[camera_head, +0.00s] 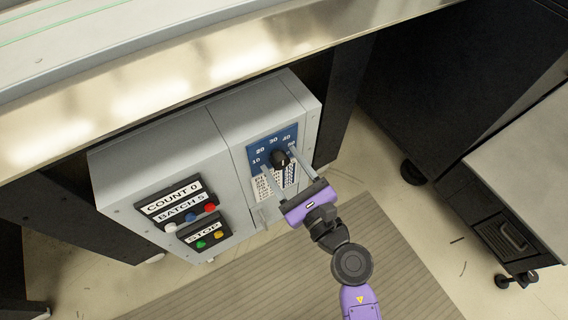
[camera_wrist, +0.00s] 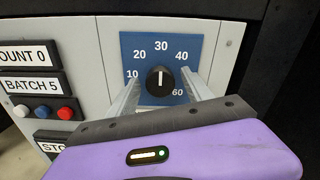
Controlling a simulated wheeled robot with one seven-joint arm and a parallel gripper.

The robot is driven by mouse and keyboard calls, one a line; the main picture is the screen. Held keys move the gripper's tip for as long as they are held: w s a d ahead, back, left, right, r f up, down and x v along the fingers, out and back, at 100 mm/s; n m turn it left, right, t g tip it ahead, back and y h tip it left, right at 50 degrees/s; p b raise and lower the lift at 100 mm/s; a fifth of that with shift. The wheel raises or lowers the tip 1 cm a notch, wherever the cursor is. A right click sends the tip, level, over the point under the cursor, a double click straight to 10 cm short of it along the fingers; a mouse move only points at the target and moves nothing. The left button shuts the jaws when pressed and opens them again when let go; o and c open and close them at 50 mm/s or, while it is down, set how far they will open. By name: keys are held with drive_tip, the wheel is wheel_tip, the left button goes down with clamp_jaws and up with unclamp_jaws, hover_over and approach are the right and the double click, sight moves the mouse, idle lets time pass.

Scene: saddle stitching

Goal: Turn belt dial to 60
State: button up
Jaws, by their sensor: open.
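The belt dial is a black knob (camera_wrist: 160,79) with a white pointer line on a blue plate (camera_wrist: 142,47). The plate's numbers include 10, 20, 30, 40 and 60; another is hidden behind a finger. In the wrist view the pointer line stands about upright, toward 30. The knob (camera_head: 280,158) also shows in the head view, on the right part of the grey control box. My gripper (camera_head: 288,150) is open, its two fingers on either side of the knob. In the wrist view my gripper (camera_wrist: 162,80) also straddles it; I cannot tell whether the fingers touch it.
Left of the dial, the control box (camera_head: 150,160) has COUNT 0 and BATCH 5 displays (camera_head: 172,204), coloured buttons, and a STOP panel (camera_head: 202,236). A metal edge (camera_head: 200,78) runs above the box. A dark cabinet (camera_head: 450,75) stands to the right. A floor mat (camera_head: 380,260) lies below.

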clamp_jaws()
